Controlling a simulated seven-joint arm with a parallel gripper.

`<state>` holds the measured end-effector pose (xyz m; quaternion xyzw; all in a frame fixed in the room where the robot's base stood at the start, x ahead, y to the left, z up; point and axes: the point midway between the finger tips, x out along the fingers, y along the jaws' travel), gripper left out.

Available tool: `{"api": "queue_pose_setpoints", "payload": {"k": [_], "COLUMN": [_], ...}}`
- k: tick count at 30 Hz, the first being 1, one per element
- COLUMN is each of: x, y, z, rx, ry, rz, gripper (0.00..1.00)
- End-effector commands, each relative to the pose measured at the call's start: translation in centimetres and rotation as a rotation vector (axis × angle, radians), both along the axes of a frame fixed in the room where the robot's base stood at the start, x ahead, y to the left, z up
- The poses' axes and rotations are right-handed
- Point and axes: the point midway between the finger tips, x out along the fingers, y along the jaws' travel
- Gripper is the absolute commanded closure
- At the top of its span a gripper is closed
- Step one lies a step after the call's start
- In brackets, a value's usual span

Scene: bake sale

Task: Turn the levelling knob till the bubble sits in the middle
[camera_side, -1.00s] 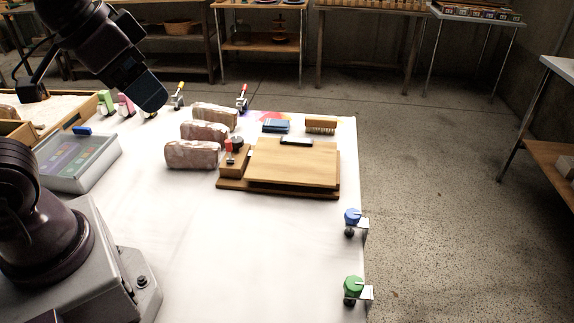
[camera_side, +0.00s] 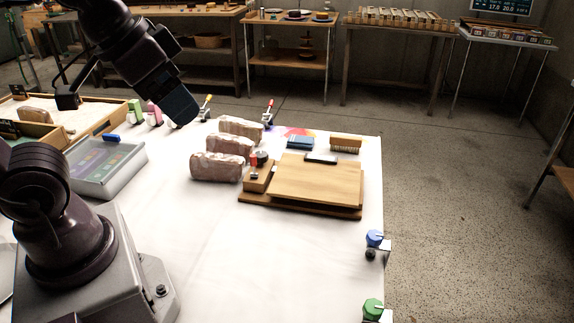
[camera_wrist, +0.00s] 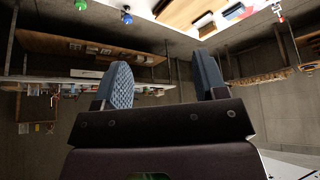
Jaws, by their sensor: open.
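A wooden levelling board (camera_side: 318,182) lies on a wooden base on the white table in the side view. A small dark vial (camera_side: 321,158) sits at the board's back edge; its bubble is too small to make out. A wooden block at the board's left carries a dark round knob (camera_side: 262,157) with a red part beside it. My gripper (camera_side: 180,108) is up in the air, left of the board and well apart from it. In the wrist view my gripper (camera_wrist: 163,80) is open, its two fingers apart with nothing between them.
Several wrapped loaves (camera_side: 216,167) stand close left of the knob block. A blue pad (camera_side: 300,143) and a brush (camera_side: 346,143) lie behind the board. A clear-lidded case (camera_side: 104,168) is at left. Clamps with blue (camera_side: 374,238) and green (camera_side: 373,308) knobs grip the right edge. The table's front is clear.

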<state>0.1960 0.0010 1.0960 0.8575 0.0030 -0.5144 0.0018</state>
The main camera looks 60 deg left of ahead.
Motion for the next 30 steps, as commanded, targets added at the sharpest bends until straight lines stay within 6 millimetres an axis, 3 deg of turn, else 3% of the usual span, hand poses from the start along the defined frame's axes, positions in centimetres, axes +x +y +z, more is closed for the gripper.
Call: {"api": "queue_pose_setpoints", "payload": {"k": [5,16,24,30], "x": [1.2,10.8,17.5,21.1], "y": [1.4,8.5,16.0,20.5], "z": [-2.0,-6.2,-13.0,-17.6], "rx": [-0.004,-0.057,-0.126,-0.164], "ry": [0.121,0.381,0.505,0.529], "rz": [0.067,0.295,0.482,0.598], "gripper": [0.35,0.35,0.35,0.35]}}
